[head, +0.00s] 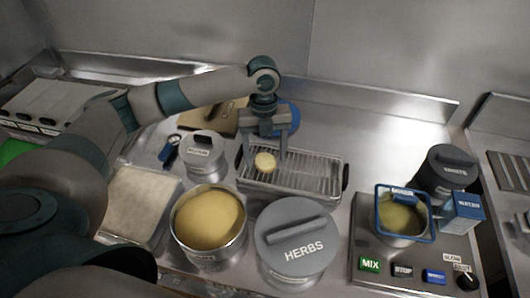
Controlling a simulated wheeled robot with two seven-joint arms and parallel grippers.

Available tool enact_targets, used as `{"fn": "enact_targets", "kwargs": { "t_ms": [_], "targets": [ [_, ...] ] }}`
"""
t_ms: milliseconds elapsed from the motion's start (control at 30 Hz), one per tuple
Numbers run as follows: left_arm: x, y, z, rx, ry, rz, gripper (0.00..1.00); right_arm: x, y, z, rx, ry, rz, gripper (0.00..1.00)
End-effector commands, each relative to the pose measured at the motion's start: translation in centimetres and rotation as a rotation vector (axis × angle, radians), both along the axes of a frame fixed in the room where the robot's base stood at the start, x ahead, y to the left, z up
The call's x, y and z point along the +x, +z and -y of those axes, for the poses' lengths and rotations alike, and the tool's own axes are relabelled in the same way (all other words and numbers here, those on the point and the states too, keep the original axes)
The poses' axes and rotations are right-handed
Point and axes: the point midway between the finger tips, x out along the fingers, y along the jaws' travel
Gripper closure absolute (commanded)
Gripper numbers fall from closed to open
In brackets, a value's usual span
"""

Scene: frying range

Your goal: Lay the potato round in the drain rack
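The potato round (264,162), a small pale yellow disc, is at the left part of the drain rack (318,185), a metal wire basket in the middle of the counter. My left gripper (265,164) points down over the rack's left end. Its two fingers stand apart on either side of the round, with gaps visible between them and it. The round appears to rest in the rack, but its underside contact is hidden. My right gripper is not in view.
A pot of yellow contents (208,220) and a grey HERBS canister (295,240) stand in front of the rack. A smaller lidded canister (203,155) is left of it. A mixing station (375,245) is at right. Counter behind the rack's right side is clear.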

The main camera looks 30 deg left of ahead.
Motion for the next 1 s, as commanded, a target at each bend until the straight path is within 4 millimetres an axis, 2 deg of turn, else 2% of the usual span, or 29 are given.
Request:
{"fn": "enact_targets", "kwargs": {
  "t_ms": [333, 533, 767, 1000],
  "targets": [
    [0.0, 0.2, 0.0, -0.001, 0.0, 0.001, 0.35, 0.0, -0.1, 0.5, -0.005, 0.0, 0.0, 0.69],
    [0.3, 1.5, -0.1, -0.001, -0.001, 0.003, 0.35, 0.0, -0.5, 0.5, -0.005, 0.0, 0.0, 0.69],
    [0.7, 4.9, -0.3, -0.001, 0.0, 0.006, 0.35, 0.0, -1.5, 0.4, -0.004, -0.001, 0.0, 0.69],
    [1.1, 9.8, -0.7, -0.001, 0.0, 0.005, 0.35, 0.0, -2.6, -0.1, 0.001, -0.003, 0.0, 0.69]
  ]
}}
